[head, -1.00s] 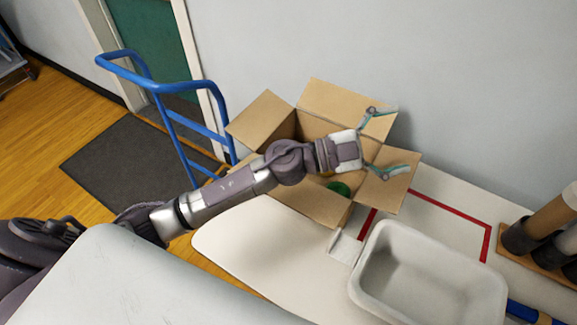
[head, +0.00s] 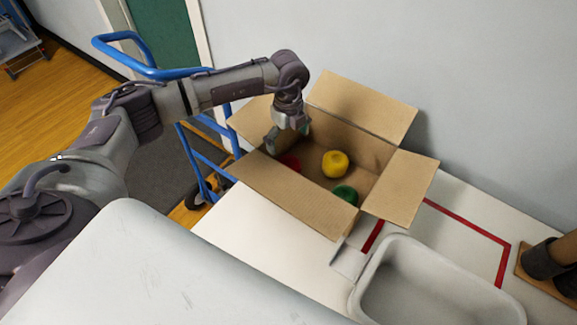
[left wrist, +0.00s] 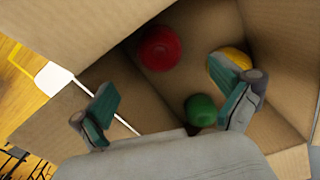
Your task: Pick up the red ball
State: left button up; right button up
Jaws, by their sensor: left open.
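The red ball (head: 290,163) lies inside the open cardboard box (head: 290,189), near its left side in the head view and partly hidden by the box wall. In the left wrist view the red ball (left wrist: 160,48) shows at the upper middle, beyond the fingertips and apart from them. My left gripper (head: 287,141) points down at the left part of the box, above the ball. Its fingers are open and empty in the left wrist view (left wrist: 172,105). My right gripper is not in view.
A yellow ball (head: 335,164) and a green ball (head: 346,194) lie in the same box. The box flaps stand spread outward. A pale bin (head: 392,250) and a red taped outline (head: 467,222) are on the white table. A blue hand truck (head: 150,68) stands behind at left.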

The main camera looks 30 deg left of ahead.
aim_at(288, 162)
pick_arm(q)
notch_tip(288, 162, down, 3)
jog(key=shift+f, duration=0.1)
jog(key=f+p, duration=0.1)
jog(key=f, duration=0.1)
jog(key=f+p, duration=0.1)
jog(key=f, duration=0.1)
jog(key=shift+s+f, duration=0.2)
jog(key=shift+f, duration=0.45)
jog(key=c, duration=1.1)
jog(key=shift+r, duration=0.15)
